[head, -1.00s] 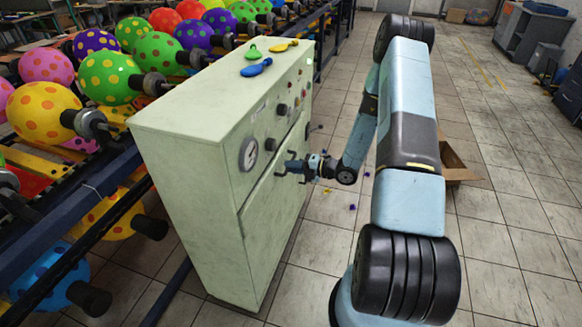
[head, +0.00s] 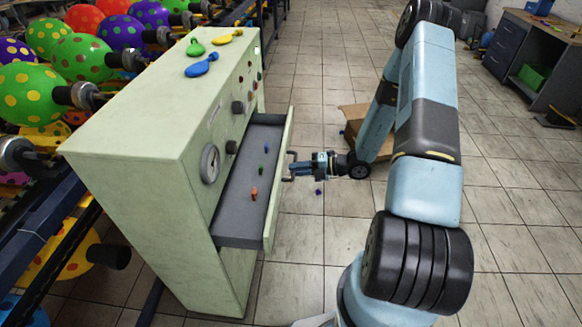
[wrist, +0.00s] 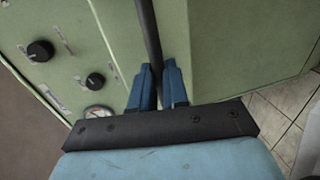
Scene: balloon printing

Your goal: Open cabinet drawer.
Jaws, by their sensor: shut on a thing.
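The pale green cabinet (head: 130,130) stands at the left in the head view. Its drawer (head: 240,215) is pulled out, with a grey floor and several small coloured items inside. My gripper (head: 290,168) is at the outer face of the drawer front, shut on the dark bar handle (head: 288,176). In the wrist view the blue fingers (wrist: 155,88) sit on both sides of the dark handle bar (wrist: 148,35). The far end of the handle is out of the wrist view.
Deflated balloons (head: 202,65) lie on the cabinet top. A rack of spotted balloons (head: 80,60) runs along the left. A cardboard box (head: 350,115) stands on the floor behind my arm. A desk (head: 535,55) is at the back right. The tiled floor at right is mostly clear.

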